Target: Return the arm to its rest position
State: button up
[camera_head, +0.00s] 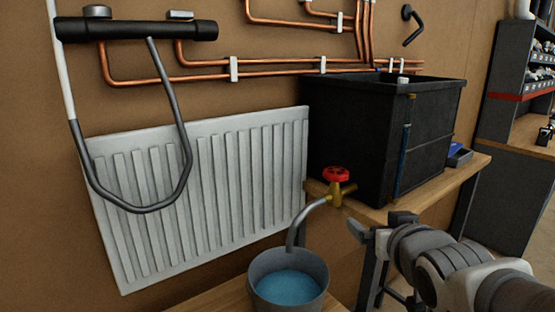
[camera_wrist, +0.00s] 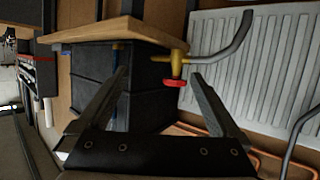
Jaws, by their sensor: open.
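My gripper (camera_head: 362,230) is open and empty in the head view, at the lower right, just right of and below the brass tap with a red handle (camera_head: 337,175). In the wrist view, which looks turned over, the two fingers of my gripper (camera_wrist: 158,85) stand apart with nothing between their tips. The tap's red handle (camera_wrist: 174,83) shows there beyond the fingers, near the right one. My arm reaches in from the lower right corner of the head view.
A bucket (camera_head: 258,262) with blue water stands under the grey spout (camera_head: 300,222). A black tank (camera_head: 345,130) rests on a wooden bench (camera_head: 440,188). A white radiator (camera_head: 205,185) and copper pipes (camera_head: 275,70) are on the wall. Shelves (camera_head: 510,60) stand at right.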

jog(key=s+a+g+p, duration=0.2)
jog(key=s+g, duration=0.2)
jog(key=s, duration=0.4)
jog(key=s+a+g+p, duration=0.2)
jog(key=s+g, duration=0.2)
jog(key=s, duration=0.4)
jog(key=shift+s+f, duration=0.2)
jog(key=shift+f, duration=0.25)
jog(key=shift+c, duration=0.2)
